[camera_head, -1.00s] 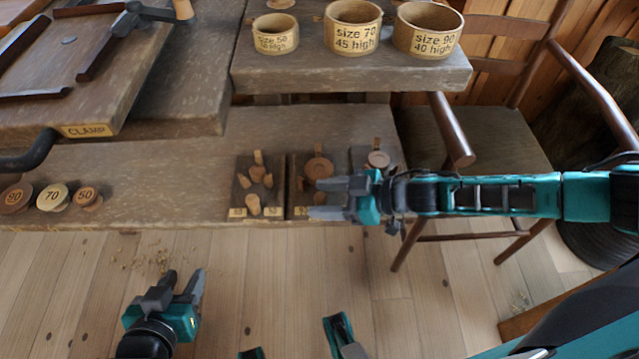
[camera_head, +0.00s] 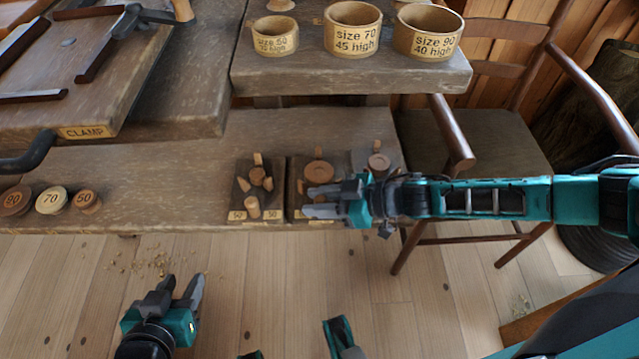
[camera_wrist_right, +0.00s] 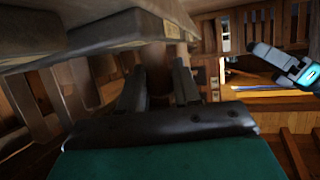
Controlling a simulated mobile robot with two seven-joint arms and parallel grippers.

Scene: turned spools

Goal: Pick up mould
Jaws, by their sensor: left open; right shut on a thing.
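Three round wooden rings, which look like moulds, stand on the raised shelf in the head view: size 50 (camera_head: 275,38), size 70 (camera_head: 352,32) and size 90 (camera_head: 428,34). No gripper is near them. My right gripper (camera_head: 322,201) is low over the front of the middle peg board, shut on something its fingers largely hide. The right wrist view shows a dark brown piece (camera_wrist_right: 158,80) between the fingers; I cannot tell what it is. My left gripper (camera_head: 182,291) is open and empty, lower left, over the floor in the picture.
Peg boards (camera_head: 242,202) with wooden pieces line the bench's front edge. Discs marked 90 (camera_head: 15,201), 70 (camera_head: 51,200) and 50 (camera_head: 86,200) lie at left. A clamp board (camera_head: 95,110) is upper left. A chair (camera_head: 478,143) stands at right. Bench between discs and boards is clear.

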